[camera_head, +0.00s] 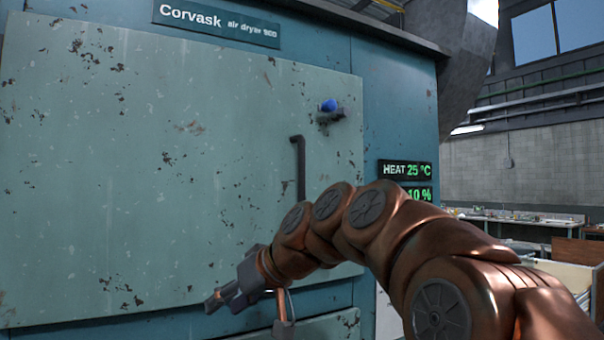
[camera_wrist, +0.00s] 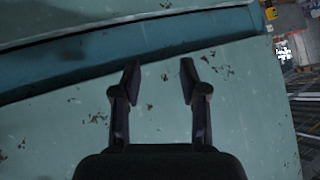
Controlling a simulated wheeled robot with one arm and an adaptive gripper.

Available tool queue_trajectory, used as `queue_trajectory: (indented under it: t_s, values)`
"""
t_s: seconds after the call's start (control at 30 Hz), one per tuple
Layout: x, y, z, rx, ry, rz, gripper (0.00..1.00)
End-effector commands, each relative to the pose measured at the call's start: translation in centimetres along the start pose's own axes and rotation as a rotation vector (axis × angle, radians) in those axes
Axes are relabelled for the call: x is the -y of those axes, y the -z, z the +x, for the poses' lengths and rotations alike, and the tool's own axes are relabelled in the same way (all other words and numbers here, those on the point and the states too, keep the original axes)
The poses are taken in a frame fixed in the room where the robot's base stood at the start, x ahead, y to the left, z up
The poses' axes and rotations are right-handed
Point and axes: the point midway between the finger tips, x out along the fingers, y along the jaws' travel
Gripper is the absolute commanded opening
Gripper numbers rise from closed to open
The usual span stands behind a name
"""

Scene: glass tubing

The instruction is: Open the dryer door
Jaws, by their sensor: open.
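The dryer door (camera_head: 150,170) is a large pale teal panel with chipped paint, and it looks shut against the darker blue dryer body (camera_head: 385,105). A dark vertical bar handle (camera_head: 300,165) sits near the door's right edge; its lower end is hidden behind my arm. A blue knob (camera_head: 328,105) on a dark latch is above and right of the handle. My gripper (camera_head: 213,302) is low in front of the door, below and left of the handle. In the wrist view my gripper (camera_wrist: 158,75) is open and empty, with pale chipped panel surface behind its fingers.
A sign (camera_head: 217,22) reads "Corvask air dryer". A display (camera_head: 405,169) right of the door shows HEAT 25 °C and 10 %. A lower panel (camera_head: 330,328) is under the door. A cluttered bench (camera_head: 520,221) stands at the far right.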

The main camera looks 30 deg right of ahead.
Motion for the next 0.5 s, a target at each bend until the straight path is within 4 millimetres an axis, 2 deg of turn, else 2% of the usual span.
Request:
queue_trajectory:
  t_s: [0.03, 0.2, 0.33, 0.5]
  values:
    - [-1.3, 2.3, -1.2, -0.068, -0.005, -0.010, 0.43]
    - [-4.8, 9.2, -6.7, -0.286, -0.033, -0.066, 0.43]
    - [-7.6, 13.3, -12.1, -0.447, -0.077, -0.116, 0.43]
    - [-10.3, 16.4, -18.1, -0.601, -0.140, -0.178, 0.43]
